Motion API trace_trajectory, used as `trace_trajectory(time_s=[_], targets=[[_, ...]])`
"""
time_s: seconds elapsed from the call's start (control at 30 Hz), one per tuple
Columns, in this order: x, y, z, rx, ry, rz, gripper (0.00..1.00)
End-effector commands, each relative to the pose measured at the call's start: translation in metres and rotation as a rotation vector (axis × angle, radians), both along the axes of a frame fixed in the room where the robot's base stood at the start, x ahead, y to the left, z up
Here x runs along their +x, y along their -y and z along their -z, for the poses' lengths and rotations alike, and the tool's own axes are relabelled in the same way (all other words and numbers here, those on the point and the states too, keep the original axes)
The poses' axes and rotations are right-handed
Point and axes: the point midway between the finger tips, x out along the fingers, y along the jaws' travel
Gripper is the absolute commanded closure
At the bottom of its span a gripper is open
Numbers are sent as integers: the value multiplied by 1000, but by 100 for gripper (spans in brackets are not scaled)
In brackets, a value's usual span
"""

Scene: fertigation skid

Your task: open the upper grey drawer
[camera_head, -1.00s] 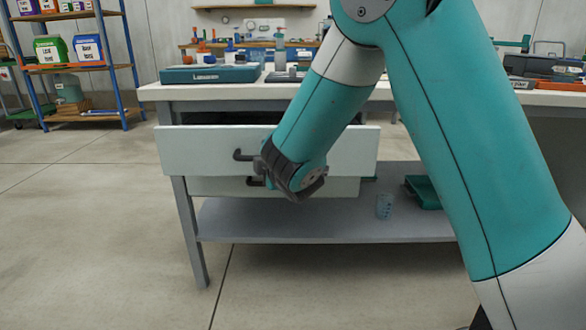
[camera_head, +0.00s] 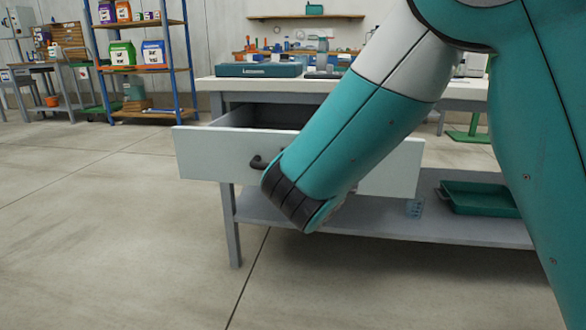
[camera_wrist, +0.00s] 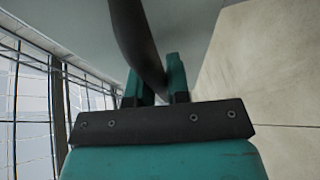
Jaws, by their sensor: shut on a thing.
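The upper grey drawer (camera_head: 215,153) is pulled well out from under the workbench, and its dark inside shows behind the pale front in the head view. Its dark handle (camera_head: 257,162) shows at the left of my forearm; the rest of it is hidden. In the wrist view the dark handle bar (camera_wrist: 138,45) runs down between the two teal fingers of my gripper (camera_wrist: 158,85). My gripper is shut on the handle. In the head view the fingers are hidden behind my wrist.
The workbench top (camera_head: 290,84) carries a teal case (camera_head: 258,70) and other items. A shelving rack (camera_head: 145,60) stands back left. The floor in front is clear.

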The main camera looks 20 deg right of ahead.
Motion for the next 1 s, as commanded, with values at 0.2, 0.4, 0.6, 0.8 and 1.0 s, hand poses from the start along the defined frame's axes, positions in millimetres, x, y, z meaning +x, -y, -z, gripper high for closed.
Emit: trace_trajectory(time_s=[0.2,0.4,0.6,0.8,1.0], targets=[[-1,4,0,-5,-3,8,100],[-1,3,0,-4,-2,6,58],[0,1,0,-2,0,3,58],[-10,-1,-2,-4,-2,-2,58],[-50,-6,-10,-6,-3,-6,58]])
